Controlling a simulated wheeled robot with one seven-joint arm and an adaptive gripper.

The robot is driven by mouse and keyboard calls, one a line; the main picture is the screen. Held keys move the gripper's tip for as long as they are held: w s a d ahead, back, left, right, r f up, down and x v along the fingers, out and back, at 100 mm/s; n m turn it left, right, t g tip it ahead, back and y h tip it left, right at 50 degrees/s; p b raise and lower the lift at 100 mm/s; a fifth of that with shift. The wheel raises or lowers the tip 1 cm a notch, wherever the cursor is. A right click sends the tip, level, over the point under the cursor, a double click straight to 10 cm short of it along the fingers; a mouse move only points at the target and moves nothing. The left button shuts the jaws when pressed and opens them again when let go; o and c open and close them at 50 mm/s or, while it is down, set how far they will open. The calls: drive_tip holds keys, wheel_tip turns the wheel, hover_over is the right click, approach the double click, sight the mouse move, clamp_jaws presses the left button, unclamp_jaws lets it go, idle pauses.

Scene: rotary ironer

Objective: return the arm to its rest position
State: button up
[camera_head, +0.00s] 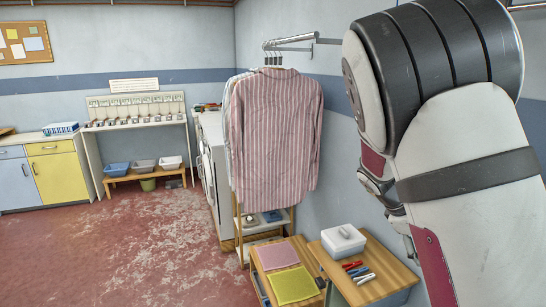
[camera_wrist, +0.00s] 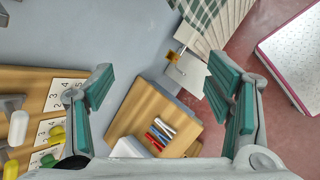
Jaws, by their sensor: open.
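My arm (camera_head: 465,150) is raised and bent, and fills the right side of the head view. My gripper shows in the wrist view (camera_wrist: 160,80): its two teal-padded fingers are wide apart with nothing between them. The gripper hangs above the floor and furniture, and touches nothing that I can see. In the head view the gripper cannot be clearly made out beside the large arm links.
Close to my arm stand a wooden table with a white box (camera_head: 343,240) and pens (camera_head: 358,271), and a striped shirt (camera_head: 273,130) on a wall rail. In the wrist view, a board with number cards (camera_wrist: 50,125) is left, a white padded surface (camera_wrist: 295,55) right. Floor (camera_head: 130,240) is clear at left.

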drive_tip(key=s+a+r+m+t+y, duration=0.1)
drive_tip(key=s+a+r+m+y, duration=0.1)
drive_tip(key=s+a, duration=0.4)
drive_tip(key=s+a+r+m+t+y, duration=0.2)
drive_tip(key=s+r, duration=0.5)
drive_tip(key=s, duration=0.4)
drive_tip(key=s+a+r+m+t+y, duration=0.2)
drive_tip(key=s+a+r+m+y, duration=0.2)
drive_tip(key=s+a, duration=0.4)
drive_tip(key=shift+s+a+r+m, duration=0.2)
drive_tip(key=shift+a+m, duration=0.5)
drive_tip(key=shift+a, duration=0.1)
